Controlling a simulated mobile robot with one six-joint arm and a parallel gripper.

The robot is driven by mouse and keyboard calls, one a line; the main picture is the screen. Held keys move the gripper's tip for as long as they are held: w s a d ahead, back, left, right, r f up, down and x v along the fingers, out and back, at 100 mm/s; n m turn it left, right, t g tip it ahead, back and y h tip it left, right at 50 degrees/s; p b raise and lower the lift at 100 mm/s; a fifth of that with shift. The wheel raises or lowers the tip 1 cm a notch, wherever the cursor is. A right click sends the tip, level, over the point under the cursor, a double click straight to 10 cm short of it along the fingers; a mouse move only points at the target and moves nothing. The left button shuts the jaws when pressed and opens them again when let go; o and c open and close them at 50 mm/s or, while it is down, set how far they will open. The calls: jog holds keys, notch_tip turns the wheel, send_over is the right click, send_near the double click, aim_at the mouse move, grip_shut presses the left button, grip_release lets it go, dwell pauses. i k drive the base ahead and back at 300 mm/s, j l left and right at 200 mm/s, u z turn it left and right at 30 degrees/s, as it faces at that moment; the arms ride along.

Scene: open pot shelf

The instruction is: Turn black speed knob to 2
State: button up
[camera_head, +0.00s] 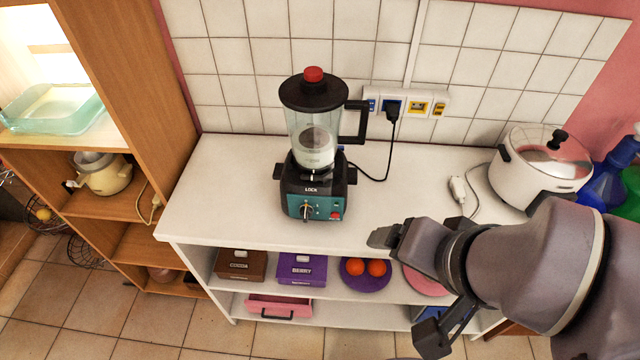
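A blender (313,135) with a clear jar, black lid and red cap stands upright on the white counter. Its base has a teal front panel (323,206). A small dark speed knob (306,211) with a light pointer sits at the left of this panel. The pointer looks close to vertical, but the numbers around it are too small to read. A red button (336,216) is at the panel's right. My gripper (408,288) is open and empty, right of and nearer than the blender, apart from it. Its two fingers are spread wide.
A white cooker (535,175) stands at the counter's right, with a cable and plug beside it. The blender's black cord runs to the wall outlets (408,104). Boxes and a purple plate with oranges sit on the shelf below. Counter left of the blender is clear.

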aim_at(305, 211)
jog(key=j+z, duration=0.3)
jog(key=j, duration=0.15)
jog(key=j+z, duration=0.25)
jog(key=j, duration=0.15)
jog(key=k+j+z, duration=0.15)
jog(key=j+z, duration=0.15)
jog(key=k+j+z, duration=0.1)
jog(key=j+z, duration=0.2)
jog(key=j, duration=0.2)
jog(key=k+j+z, duration=0.4)
jog(key=j+z, duration=0.15)
jog(key=j, duration=0.15)
